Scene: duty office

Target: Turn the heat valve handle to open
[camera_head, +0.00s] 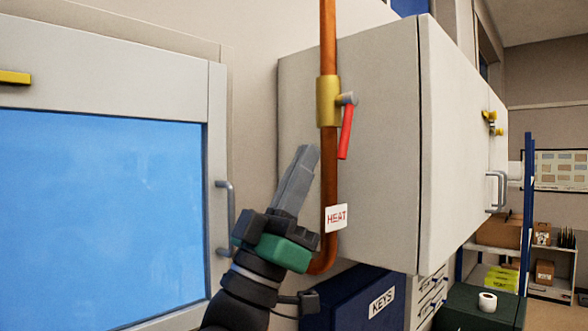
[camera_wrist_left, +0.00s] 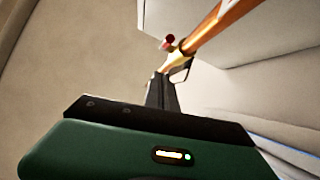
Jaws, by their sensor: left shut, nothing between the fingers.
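The heat valve has a brass body (camera_head: 328,101) on a vertical copper pipe (camera_head: 328,40). Its red handle (camera_head: 346,132) hangs down along the right side of the pipe, tilted slightly. A white tag (camera_head: 336,217) reading HEAT is on the pipe below. My left gripper (camera_head: 308,152) is shut and empty, pointing up, left of the pipe and below the valve body, apart from the handle. In the left wrist view, the closed fingers (camera_wrist_left: 161,90) point toward the valve, and the copper pipe (camera_wrist_left: 220,25) runs to the upper right. My right gripper is not in view.
A grey wall cabinet (camera_head: 350,190) stands right behind the pipe. A blue-paned door (camera_head: 100,200) with a grey handle (camera_head: 224,218) is at left. A dark blue KEYS box (camera_head: 345,300) sits below. A paper roll (camera_head: 487,301) rests on a dark green surface at lower right.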

